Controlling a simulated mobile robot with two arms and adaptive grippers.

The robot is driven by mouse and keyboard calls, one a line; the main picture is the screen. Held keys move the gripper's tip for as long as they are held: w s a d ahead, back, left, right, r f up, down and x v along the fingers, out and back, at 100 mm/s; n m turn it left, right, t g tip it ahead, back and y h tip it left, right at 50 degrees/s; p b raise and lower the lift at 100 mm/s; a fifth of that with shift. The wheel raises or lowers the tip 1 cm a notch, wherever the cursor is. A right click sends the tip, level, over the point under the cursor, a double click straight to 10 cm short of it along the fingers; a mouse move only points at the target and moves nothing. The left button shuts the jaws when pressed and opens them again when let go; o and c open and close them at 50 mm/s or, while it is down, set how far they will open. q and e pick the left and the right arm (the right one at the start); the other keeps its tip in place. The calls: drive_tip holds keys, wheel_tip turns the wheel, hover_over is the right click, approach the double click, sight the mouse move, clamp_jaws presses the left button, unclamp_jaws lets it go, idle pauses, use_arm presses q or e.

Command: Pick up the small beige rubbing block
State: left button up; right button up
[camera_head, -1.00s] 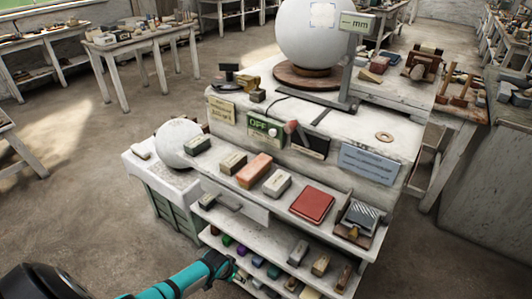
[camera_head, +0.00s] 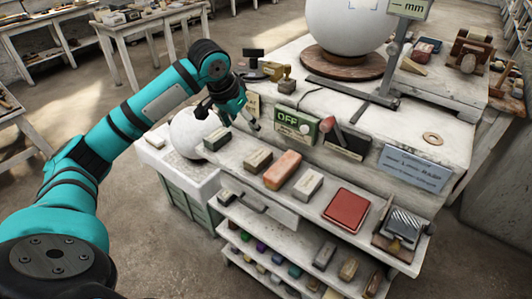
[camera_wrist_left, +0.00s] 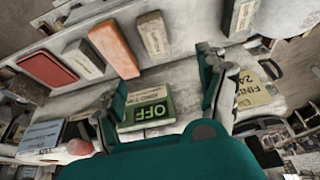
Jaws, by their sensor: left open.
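A small beige block (camera_head: 258,160) with a dark label lies on the upper shelf, between a grey-green block and an orange-red block. It also shows at the top of the left wrist view (camera_wrist_left: 153,34). A small pale block (camera_head: 154,139) lies on the low side stand; I cannot tell which of the two is the rubbing block. My left gripper (camera_head: 230,118) is open and empty. It hangs above the upper shelf's left end, apart from the beige block. In the left wrist view its fingers (camera_wrist_left: 162,75) are spread, with the green OFF sign beyond them.
The upper shelf (camera_head: 330,234) also holds the orange-red block (camera_head: 283,169), a pale grey block (camera_head: 308,184) and a red pad (camera_head: 346,208). The grey-green block (camera_head: 216,140) and a white sphere (camera_head: 190,134) are close to my gripper. The OFF sign (camera_head: 296,125) stands behind the shelf.

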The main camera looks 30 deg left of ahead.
sight(258, 156)
use_arm(q)
drive_tip(key=x, duration=0.2)
drive_tip(key=p+x, duration=0.1)
drive_tip(key=x, duration=0.3)
drive_tip(key=shift+s+d+f, duration=0.1)
drive_tip(key=shift+s+f, duration=0.2)
drive_tip(key=shift+f, duration=0.05)
use_arm(e)
drive_tip(key=s+r+g, duration=0.1)
drive_tip(key=s, duration=0.8)
use_arm(q)
drive_tip(key=p+x, duration=0.1)
drive_tip(key=x, duration=0.2)
drive_tip(key=shift+w+f, duration=0.1)
drive_tip(key=shift+w, duration=0.1)
drive_tip(key=shift+w+f, duration=0.15)
drive_tip(key=shift+f, duration=0.6)
drive_tip(key=p+x, duration=0.1)
drive_tip(key=x, duration=0.2)
drive_tip(key=shift+w+d+f+p, duration=0.2)
drive_tip(key=shift+f+p, duration=0.1)
drive_tip(key=shift+p, duration=0.05)
drive_tip(key=shift+w+f, duration=0.2)
drive_tip(key=shift+f, duration=0.4)
use_arm(e)
drive_tip(key=w+r, duration=0.1)
drive_tip(key=w, duration=0.1)
drive_tip(key=w+r, duration=0.2)
drive_tip(key=shift+w+a, duration=0.1)
drive_tip(key=shift+a, duration=0.1)
